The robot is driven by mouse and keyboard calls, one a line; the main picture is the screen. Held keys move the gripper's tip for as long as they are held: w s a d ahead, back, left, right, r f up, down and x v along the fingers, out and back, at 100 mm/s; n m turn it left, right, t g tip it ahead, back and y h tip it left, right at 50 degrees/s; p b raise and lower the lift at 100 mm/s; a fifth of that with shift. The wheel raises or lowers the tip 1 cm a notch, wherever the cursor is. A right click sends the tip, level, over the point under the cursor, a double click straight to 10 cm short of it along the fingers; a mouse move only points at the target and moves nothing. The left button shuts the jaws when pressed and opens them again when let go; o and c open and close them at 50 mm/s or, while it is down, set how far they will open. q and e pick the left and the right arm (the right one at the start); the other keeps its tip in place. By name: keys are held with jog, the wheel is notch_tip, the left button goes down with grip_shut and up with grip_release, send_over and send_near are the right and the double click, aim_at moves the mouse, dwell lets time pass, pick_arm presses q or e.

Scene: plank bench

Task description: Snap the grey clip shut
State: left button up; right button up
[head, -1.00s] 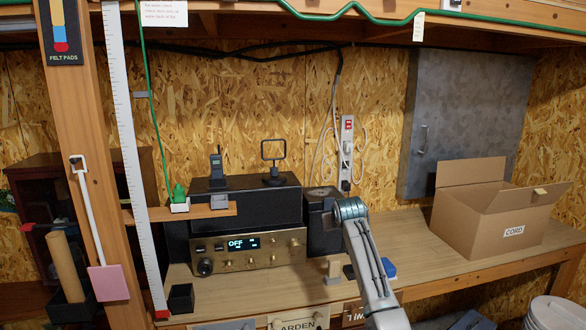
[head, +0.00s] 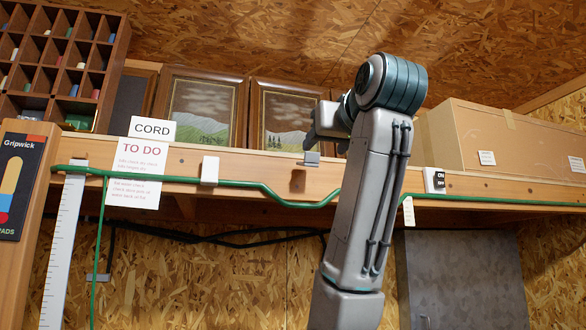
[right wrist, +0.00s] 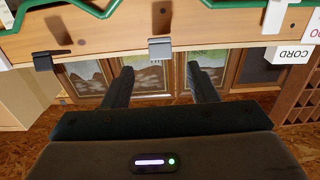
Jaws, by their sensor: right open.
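The grey clip (head: 312,159) is a small block on the top edge of the wooden shelf beam, above a dark square hole. It also shows in the right wrist view (right wrist: 160,50), ahead of the fingers. I cannot make out whether its lid stands open. The green cord (head: 262,187) dips below the clip, apart from it. My right gripper (head: 322,124) is raised near the clip, partly hidden behind its own arm. In the right wrist view its two fingers (right wrist: 160,72) are spread and empty, with the clip beyond the gap. My left gripper is not in view.
A white clip (head: 210,170) sits on the beam left of the grey one, and a dark clip (right wrist: 47,60) shows in the right wrist view. Framed pictures (head: 205,108), a CORD sign (head: 152,128) and a cardboard box (head: 490,140) stand on the shelf. A switch (head: 435,181) is right.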

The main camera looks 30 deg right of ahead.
aim_at(313, 157)
jog(key=p+x, duration=0.6)
jog(key=x, duration=0.4)
jog(key=shift+w+r+p, duration=0.15)
jog(key=shift+p, duration=0.15)
jog(key=shift+a, duration=0.1)
jog(key=c, duration=1)
